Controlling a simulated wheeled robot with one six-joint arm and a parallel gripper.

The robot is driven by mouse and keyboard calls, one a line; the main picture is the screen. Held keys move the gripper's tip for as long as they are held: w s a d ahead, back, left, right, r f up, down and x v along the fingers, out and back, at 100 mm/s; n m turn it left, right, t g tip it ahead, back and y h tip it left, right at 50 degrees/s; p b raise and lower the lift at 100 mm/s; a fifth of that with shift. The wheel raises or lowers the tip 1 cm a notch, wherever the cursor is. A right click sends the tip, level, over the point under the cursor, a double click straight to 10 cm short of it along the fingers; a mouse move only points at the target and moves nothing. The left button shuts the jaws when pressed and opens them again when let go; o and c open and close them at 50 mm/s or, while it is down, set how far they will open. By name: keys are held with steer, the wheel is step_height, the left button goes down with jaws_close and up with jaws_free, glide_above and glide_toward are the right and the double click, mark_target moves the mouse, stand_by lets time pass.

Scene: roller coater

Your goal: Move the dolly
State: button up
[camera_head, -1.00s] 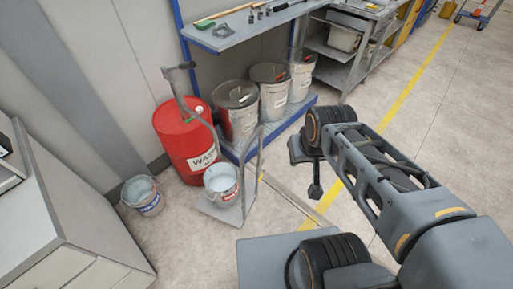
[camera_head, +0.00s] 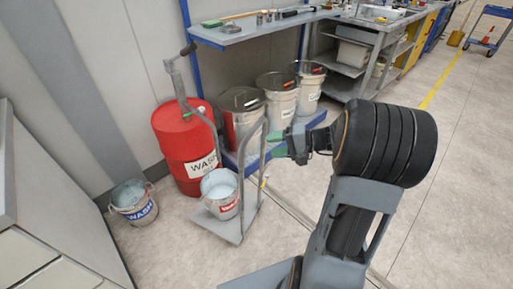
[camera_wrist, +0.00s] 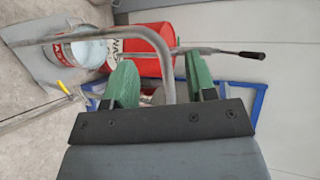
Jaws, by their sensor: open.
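The dolly (camera_head: 232,230) is a low grey flat cart with a tall tubular handle, on the floor left of centre in the head view. A white bucket with a red label (camera_head: 221,194) stands on it. My gripper (camera_head: 277,144) has green fingertips and is at the upper part of the handle, on its right side. In the wrist view the dolly's handle (camera_wrist: 150,36) bends down between the two fingers of my open gripper (camera_wrist: 160,80). I see no finger clearly closed on it, and contact cannot be told.
A red drum (camera_head: 187,150) with a hand pump stands behind the dolly. A bucket marked WASH (camera_head: 135,203) is on the floor to its left. A grey cabinet (camera_head: 50,220) fills the left side.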

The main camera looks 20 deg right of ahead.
mark_target(254, 128)
steer(key=w+d+f+m+t+b, duration=0.25)
steer(key=d+f+t, duration=0.2)
steer(key=d, duration=0.35)
steer(key=shift+t, duration=0.75)
steer(key=shift+w+d+b+x, duration=0.1)
steer(key=shift+b+x, duration=0.1)
steer(key=shift+x, duration=2.45)
steer(key=shift+w+d+b+x, duration=0.15)
steer(key=shift+b+x, duration=0.1)
steer(key=shift+x, duration=2.4)
steer(key=shift+w+d+b+x, duration=0.1)
steer(key=shift+b+x, duration=0.1)
steer(key=shift+x, duration=2.45)
steer(key=shift+r, duration=0.1)
steer(key=shift+d, duration=0.1)
jaws_close()
